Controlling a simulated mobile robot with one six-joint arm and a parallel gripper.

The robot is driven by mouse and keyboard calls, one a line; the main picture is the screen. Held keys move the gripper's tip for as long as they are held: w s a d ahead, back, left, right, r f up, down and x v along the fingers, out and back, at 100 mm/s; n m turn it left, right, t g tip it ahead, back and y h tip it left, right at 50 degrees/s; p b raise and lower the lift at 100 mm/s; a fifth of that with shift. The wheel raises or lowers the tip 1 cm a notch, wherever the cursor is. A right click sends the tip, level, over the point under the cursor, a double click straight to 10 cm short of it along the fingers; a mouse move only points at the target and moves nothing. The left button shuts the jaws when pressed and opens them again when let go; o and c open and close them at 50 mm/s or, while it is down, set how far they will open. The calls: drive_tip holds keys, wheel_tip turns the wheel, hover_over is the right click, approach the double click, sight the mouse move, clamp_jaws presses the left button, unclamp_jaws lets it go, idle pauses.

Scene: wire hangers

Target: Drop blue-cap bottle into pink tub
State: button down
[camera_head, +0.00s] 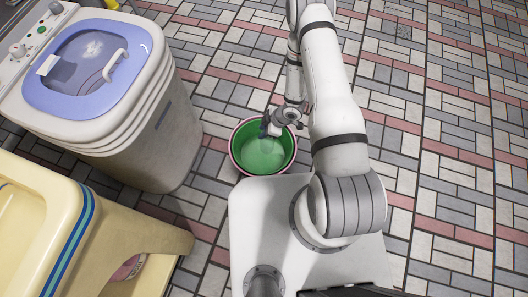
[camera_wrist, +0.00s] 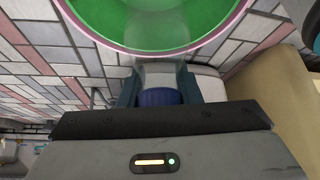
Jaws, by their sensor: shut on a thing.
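The tub (camera_head: 290,160) stands on the tiled floor just beyond my white base. It is green inside with a pink rim, which also shows at the top of the wrist view (camera_wrist: 196,46). My gripper (camera_head: 272,126) is above the tub's far part in the head view. In the wrist view my gripper (camera_wrist: 159,86) is shut on the clear bottle (camera_wrist: 158,73), with its blue cap (camera_wrist: 159,97) towards my palm. The bottle's see-through body points away from the palm, over the tub's opening. Its far end is hard to make out against the green.
A washing machine (camera_head: 165,140) with a blue-rimmed lid stands left of the tub. A cream-coloured basin unit (camera_head: 140,225) is at the lower left, with a pinkish round thing (camera_head: 128,267) underneath. The tiled floor at the right is clear.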

drive_tip(key=f+b, duration=0.1)
drive_tip(key=f, duration=0.1)
drive_tip(key=f+b, duration=0.2)
drive_tip(key=f, duration=0.1)
drive_tip(key=shift+a, duration=0.2)
drive_tip(key=c, duration=1)
unclamp_jaws()
drive_tip(key=shift+o, duration=0.2)
drive_tip(key=shift+r, duration=0.1)
drive_tip(key=p+v, duration=0.2)
drive_tip(key=v, duration=0.5)
drive_tip(key=shift+d+r+p, duration=0.25)
drive_tip(key=shift+r+p, duration=0.05)
drive_tip(key=shift+r, duration=0.05)
